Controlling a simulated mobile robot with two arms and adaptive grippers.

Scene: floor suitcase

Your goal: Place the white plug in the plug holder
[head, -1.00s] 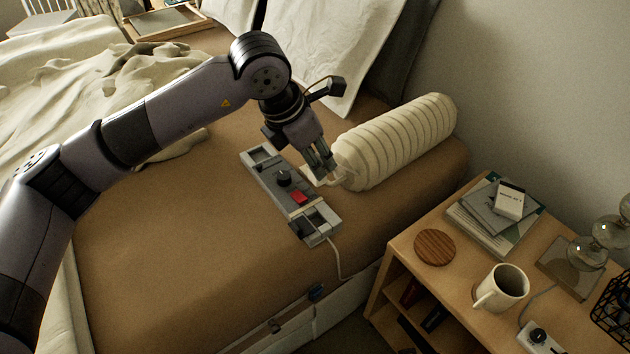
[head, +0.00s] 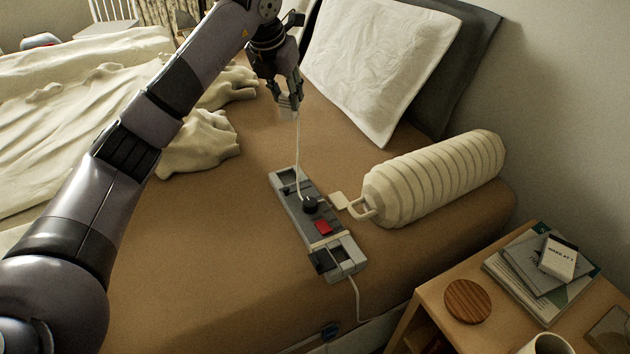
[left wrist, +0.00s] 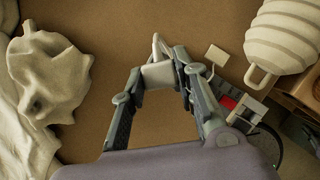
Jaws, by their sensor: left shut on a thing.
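My left gripper (head: 291,102) is raised above the bed, beyond the far end of a long grey box (head: 306,222), which I take for the plug holder. The box has a black knob, a red switch (head: 323,227) and recesses at both ends. In the left wrist view the fingers (left wrist: 157,78) are shut on a pale block, the white plug (left wrist: 158,76). A thin white cord (head: 299,150) hangs from the gripper down to the box near the knob. In the head view the fingers mostly hide the plug. My right gripper is not in view.
A ribbed cream lantern-like object (head: 435,178) with a loop handle lies right of the box; a small cream square (head: 339,201) is between them. A white pillow (head: 383,65) is behind. A rumpled blanket (head: 200,140) lies left. A nightstand (head: 430,305) stands lower right.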

